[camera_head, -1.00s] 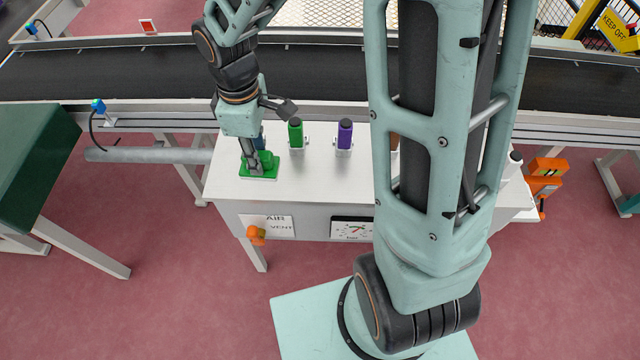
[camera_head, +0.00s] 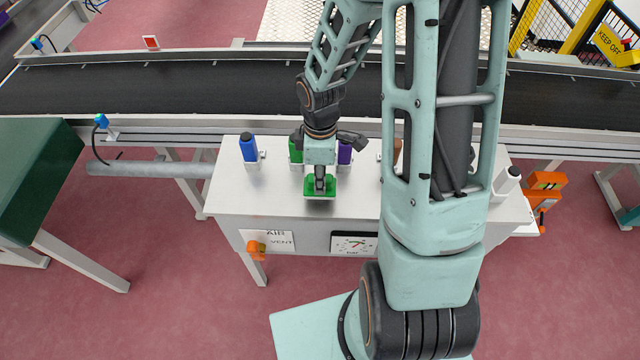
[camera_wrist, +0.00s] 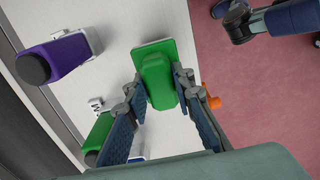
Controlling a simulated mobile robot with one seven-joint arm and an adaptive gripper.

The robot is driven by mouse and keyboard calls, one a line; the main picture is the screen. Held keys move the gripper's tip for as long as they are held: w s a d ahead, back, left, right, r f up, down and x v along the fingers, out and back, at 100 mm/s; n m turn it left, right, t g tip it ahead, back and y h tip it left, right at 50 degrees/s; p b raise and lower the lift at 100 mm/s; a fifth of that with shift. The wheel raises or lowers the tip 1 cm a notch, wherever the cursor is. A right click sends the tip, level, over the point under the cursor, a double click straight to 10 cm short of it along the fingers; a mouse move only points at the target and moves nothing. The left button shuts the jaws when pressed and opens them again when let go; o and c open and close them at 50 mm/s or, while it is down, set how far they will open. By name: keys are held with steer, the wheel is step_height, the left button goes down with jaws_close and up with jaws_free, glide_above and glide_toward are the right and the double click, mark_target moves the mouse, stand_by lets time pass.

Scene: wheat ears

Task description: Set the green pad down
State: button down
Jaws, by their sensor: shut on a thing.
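The green pad (camera_head: 320,195) is a flat green plate with a raised green block on top. My gripper (camera_head: 320,178) is above the white table (camera_head: 280,195), pointing down at the pad. In the wrist view, the pad (camera_wrist: 152,47) lies between the fingers of my gripper (camera_wrist: 160,85), which are shut on its raised block. The pad is over the middle of the table, in front of the green and purple holders. I cannot tell whether its underside touches the table.
A blue bottle (camera_head: 248,148), green bottle (camera_head: 296,151), purple bottle (camera_head: 345,153) and white bottle (camera_head: 508,182) stand along the table. An orange knob (camera_head: 256,249) is on its front. A conveyor (camera_head: 200,85) runs behind. The table's front left is clear.

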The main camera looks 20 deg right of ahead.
steer(key=shift+f, duration=1.5)
steer(key=shift+f, duration=0.1)
steer(key=c, duration=1.7)
jaws_free()
steer(key=shift+o, duration=0.2)
step_height(320, 180, up, 12)
steer(key=shift+r+p, duration=0.15)
steer(key=shift+p, duration=0.5)
